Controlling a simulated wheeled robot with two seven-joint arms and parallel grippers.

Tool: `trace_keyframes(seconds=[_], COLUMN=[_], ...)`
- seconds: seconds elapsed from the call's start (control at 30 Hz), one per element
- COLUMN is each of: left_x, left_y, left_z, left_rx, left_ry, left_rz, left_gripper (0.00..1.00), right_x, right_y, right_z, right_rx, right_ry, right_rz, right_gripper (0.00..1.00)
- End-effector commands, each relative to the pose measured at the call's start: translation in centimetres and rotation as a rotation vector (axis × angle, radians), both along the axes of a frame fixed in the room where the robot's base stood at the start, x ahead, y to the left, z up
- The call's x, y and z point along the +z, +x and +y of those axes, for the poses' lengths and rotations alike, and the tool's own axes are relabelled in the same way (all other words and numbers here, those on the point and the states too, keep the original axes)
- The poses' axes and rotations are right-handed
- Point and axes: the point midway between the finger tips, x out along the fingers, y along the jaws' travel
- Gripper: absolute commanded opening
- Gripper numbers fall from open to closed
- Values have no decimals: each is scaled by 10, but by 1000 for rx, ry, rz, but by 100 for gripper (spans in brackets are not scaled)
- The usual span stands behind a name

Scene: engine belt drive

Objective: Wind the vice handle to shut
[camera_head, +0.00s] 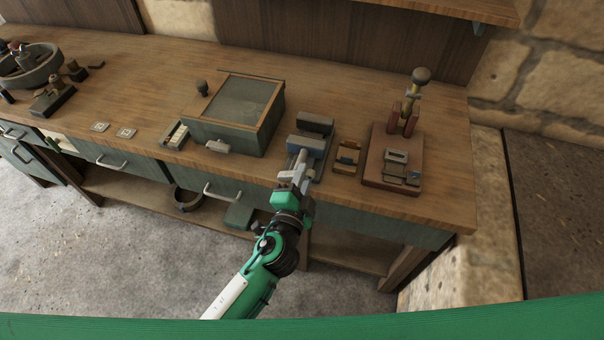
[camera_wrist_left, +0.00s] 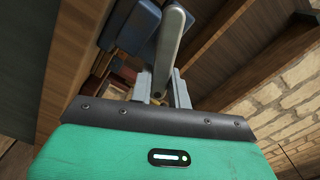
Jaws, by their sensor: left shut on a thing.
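The vice (camera_head: 312,140), with blue-grey body and dark jaws, stands at the front edge of the workbench, right of the glass-topped box. It also shows at the top of the left wrist view (camera_wrist_left: 132,26). Its grey handle (camera_wrist_left: 170,45) runs from the vice down between my left gripper's fingers. My left gripper (camera_head: 294,180) is at the front of the vice, shut on the handle; it also shows in the left wrist view (camera_wrist_left: 165,90). The width of the gap between the vice jaws is hard to tell. My right gripper is not in view.
The glass-topped green box (camera_head: 272,122) stands left of the vice. A small wooden holder (camera_head: 347,157) and a reddish base with a lever press (camera_head: 377,181) stand to its right. Drawer handles (camera_head: 221,196) stick out below the bench edge.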

Motion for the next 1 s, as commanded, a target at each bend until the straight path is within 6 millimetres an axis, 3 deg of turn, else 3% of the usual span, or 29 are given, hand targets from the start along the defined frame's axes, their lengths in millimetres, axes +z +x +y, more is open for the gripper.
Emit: trace_keyframes(seconds=[0.43,1.0], left_x=[-12,-15], left_y=[-4,-4], left_z=[-3,-4], left_rx=[-5,-6], left_ry=[272,337], left_rz=[-78,-97], left_gripper=[0,0], right_x=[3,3], right_y=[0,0], right_z=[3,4], right_rx=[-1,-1], right_ry=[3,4], right_rz=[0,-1], right_gripper=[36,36])
